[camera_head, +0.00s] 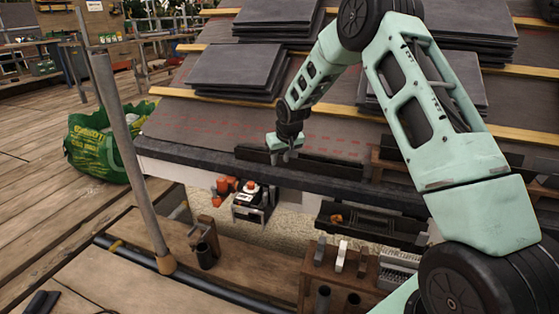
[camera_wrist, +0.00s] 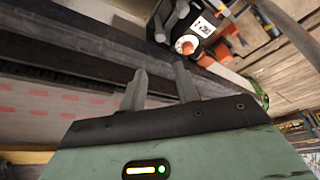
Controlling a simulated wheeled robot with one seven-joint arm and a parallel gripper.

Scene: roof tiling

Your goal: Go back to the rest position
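My gripper (camera_head: 286,155) is at the end of my pale green arm, just above the dark lower edge of the roof in the head view. In the wrist view, its two grey fingers (camera_wrist: 160,88) stand apart with nothing between them. The fingers are over the dark eave strip (camera_wrist: 75,60). In the head view, a dark piece lies along the eave close to the gripper on each side; I cannot tell whether the fingers touch them.
Stacks of slate tiles (camera_head: 238,68) lie on the sloped roof behind the gripper. A metal pole (camera_head: 128,150) stands at the left, near a green bag (camera_head: 97,146). Below the eave are an orange and black tool (camera_head: 250,197) and a wooden rack (camera_head: 330,272).

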